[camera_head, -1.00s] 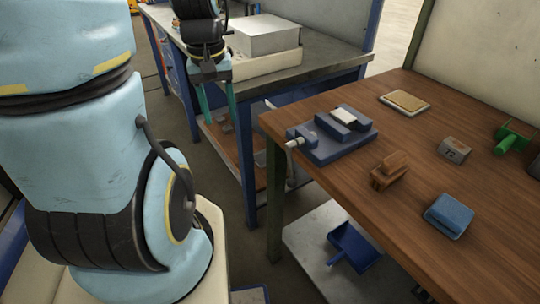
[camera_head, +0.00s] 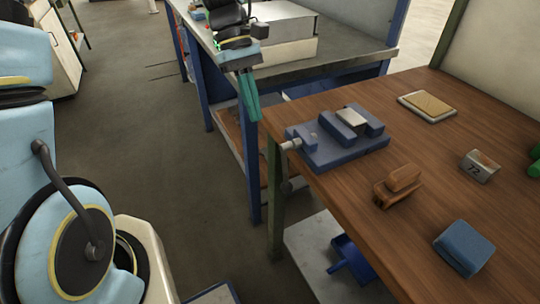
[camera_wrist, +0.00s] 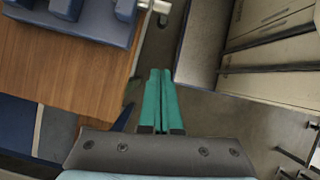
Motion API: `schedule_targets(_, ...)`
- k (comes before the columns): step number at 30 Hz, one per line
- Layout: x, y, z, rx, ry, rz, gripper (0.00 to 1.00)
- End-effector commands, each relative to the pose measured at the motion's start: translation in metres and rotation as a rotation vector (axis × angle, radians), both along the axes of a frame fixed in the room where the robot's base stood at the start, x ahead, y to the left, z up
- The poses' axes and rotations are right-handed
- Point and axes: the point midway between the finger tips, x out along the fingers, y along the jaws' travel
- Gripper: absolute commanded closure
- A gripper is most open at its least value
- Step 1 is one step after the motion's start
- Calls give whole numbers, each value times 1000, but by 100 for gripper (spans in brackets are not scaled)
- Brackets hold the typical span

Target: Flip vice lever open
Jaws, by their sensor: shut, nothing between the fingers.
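The blue vice (camera_head: 340,140) sits at the left corner of the wooden workbench, with a metal block (camera_head: 352,118) between its jaws. Its pale lever and screw end (camera_head: 290,145) stick out past the table's left edge; in the wrist view the lever end (camera_wrist: 160,6) shows at the top, beside the vice base (camera_wrist: 85,25). My gripper (camera_head: 252,108) has teal fingers pointing down, to the left of the vice and apart from it. In the wrist view my gripper (camera_wrist: 160,75) is shut and empty, below the lever end in the picture.
The wooden bench (camera_head: 335,200) also holds a brown wooden brush-like block (camera_head: 398,186), a blue block (camera_head: 463,248), a metal block marked 72 (camera_head: 479,166) and a small tan pad (camera_head: 428,106). A grey-topped bench (camera_head: 330,66) stands behind. Open floor lies left.

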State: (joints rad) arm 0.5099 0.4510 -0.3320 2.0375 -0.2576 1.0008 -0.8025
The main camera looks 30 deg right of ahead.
Motion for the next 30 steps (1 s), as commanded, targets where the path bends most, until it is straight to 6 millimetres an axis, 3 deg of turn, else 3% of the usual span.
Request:
schedule_targets(10, -7, 1, -13, 2, 2, -1, 100)
schedule_targets(23, -46, 0, -88, 3, 4, -3, 100)
schedule_targets(30, -76, -5, -80, 0, -1, -2, 100)
